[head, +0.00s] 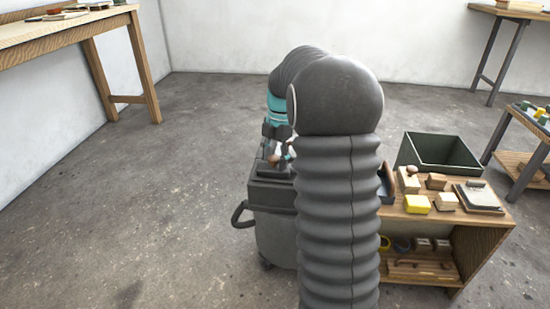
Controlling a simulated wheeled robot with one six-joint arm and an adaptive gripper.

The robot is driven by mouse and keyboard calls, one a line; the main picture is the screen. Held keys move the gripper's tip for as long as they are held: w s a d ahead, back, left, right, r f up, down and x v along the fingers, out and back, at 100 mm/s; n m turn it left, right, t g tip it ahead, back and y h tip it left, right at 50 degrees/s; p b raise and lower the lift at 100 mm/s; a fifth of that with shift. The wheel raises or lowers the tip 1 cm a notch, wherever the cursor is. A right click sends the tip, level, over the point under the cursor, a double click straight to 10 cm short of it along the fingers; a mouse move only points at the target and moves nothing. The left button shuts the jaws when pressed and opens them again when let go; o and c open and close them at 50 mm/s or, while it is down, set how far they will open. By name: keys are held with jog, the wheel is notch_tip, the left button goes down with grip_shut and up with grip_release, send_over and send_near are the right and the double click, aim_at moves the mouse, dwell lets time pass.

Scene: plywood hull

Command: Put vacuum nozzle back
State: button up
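A dark grey wheeled unit, which looks like the vacuum (272,196), stands on the floor at the centre, partly behind my arm. A black loop (240,216), like a hose or handle, sticks out on its left side. My gripper (281,152) points down just over the top of this unit, at its back part. Small brown and white parts (274,160) show by the fingers; I cannot tell what they are. My arm hides much of the gripper, so its opening and any grip are unclear. I cannot clearly make out the vacuum nozzle.
A wooden cart (480,236) stands right of the vacuum. It carries a dark green bin (440,152), wooden blocks, a yellow block (417,204) and a flat grey-topped item (478,197). A workbench (60,32) stands at the back left. The floor on the left is clear.

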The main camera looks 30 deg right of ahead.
notch_tip(320, 180, up, 12)
jog(key=d+p, duration=0.2)
jog(key=s+a+r+m+t, duration=0.1)
jog(key=s+a+r+m, duration=0.35)
jog(key=s+a, duration=0.2)
jog(key=s+a+f+m+t, duration=0.2)
jog(key=s+a+m, duration=0.3)
jog(key=s+m, duration=0.3)
jog(key=s+a+f+m+t+h, duration=0.1)
jog(key=s+a+f+m+t, duration=0.1)
jog(key=s+a+f+m, duration=0.3)
jog(key=s+a+m, duration=0.1)
jog(key=s+m, duration=0.3)
jog(key=s, duration=0.5)
jog(key=shift+s+a+f+t, duration=0.15)
jog(key=shift+f+t, duration=0.15)
jog(key=shift+t, duration=0.1)
